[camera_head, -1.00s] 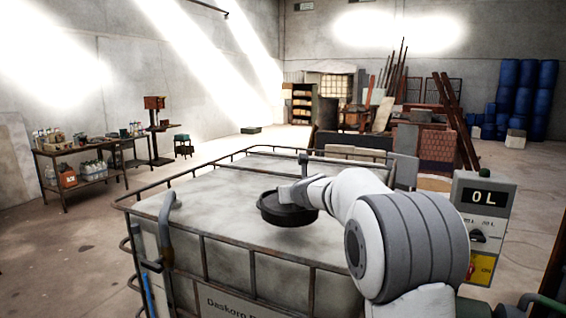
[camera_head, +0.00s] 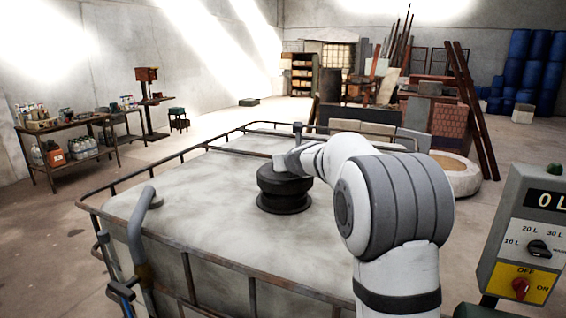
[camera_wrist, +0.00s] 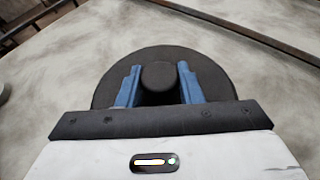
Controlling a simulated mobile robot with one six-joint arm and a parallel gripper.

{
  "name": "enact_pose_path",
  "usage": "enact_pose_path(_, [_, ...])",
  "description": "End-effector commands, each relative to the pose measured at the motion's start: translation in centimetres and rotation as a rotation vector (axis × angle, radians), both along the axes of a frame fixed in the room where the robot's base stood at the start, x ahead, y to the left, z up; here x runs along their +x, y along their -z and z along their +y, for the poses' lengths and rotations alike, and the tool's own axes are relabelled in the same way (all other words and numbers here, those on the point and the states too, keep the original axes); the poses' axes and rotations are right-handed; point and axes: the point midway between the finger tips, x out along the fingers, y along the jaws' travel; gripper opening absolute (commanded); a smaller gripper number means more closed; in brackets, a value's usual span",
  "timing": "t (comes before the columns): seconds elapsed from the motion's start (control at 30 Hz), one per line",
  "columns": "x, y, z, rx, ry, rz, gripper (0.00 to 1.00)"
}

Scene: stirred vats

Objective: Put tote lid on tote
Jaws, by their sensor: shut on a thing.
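The tote (camera_head: 200,190) is a large pale tank inside a rusty tube cage. The round black tote lid (camera_head: 284,182) is at the middle of its top, directly over a dark round neck or rim (camera_head: 283,204). I cannot tell whether the lid rests on this rim or hangs just above it. My gripper (camera_head: 287,160) is at the top of the lid. In the wrist view, its blue fingers (camera_wrist: 158,82) are either side of the round centre knob (camera_wrist: 157,74) of the lid. The opening itself is hidden beneath the lid.
Cage rails (camera_head: 215,268) run around the tote's top, with a grey bent pipe (camera_head: 140,225) at its front left. A control panel (camera_head: 528,240) with a knob and red switch stands at the right. Bottle-laden tables (camera_head: 70,150) are far left. The tote's top is otherwise clear.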

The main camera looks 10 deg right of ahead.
Motion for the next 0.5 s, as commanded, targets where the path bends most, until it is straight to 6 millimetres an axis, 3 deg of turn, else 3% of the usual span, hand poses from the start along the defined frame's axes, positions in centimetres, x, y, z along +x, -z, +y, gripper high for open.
enact_pose_path(0.3, [0.0, 3.8, 0.8, 0.001, -0.012, -0.001, 0.06])
enact_pose_path(0.5, [0.0, 4.7, 0.9, 0.0, -0.013, -0.001, 0.06])
